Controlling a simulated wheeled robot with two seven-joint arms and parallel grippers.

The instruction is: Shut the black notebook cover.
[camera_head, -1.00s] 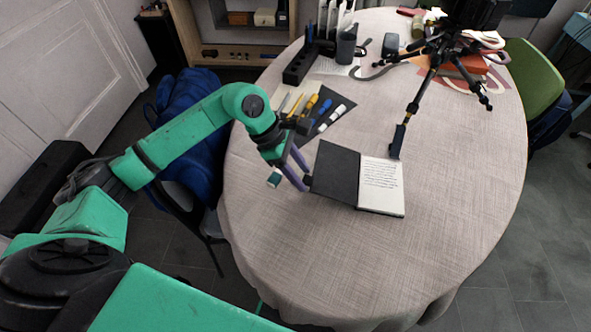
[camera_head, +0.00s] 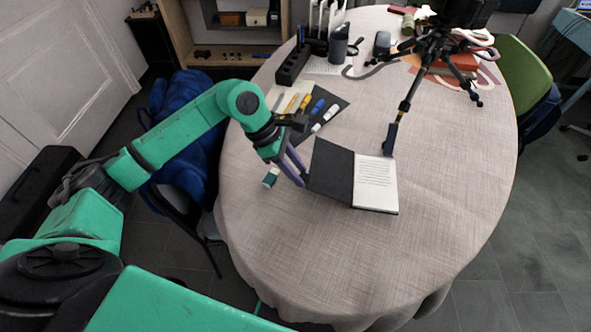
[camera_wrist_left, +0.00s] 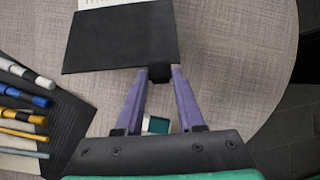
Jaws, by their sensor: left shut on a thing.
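The notebook lies open on the table, with its white printed page (camera_head: 375,184) on the right. Its black cover (camera_head: 332,170) is spread to the left and looks nearly flat; I cannot tell whether it is slightly raised. My left gripper (camera_head: 304,181) is at the cover's outer left edge, shut on it. My right gripper is not in view.
Pens and markers lie on a dark sheet (camera_head: 334,103) behind the gripper. A small teal-and-white object (camera_head: 270,178) lies near the left table edge. A black tripod (camera_head: 404,106) stands behind the notebook. The cloth-covered table (camera_head: 330,265) is clear in front.

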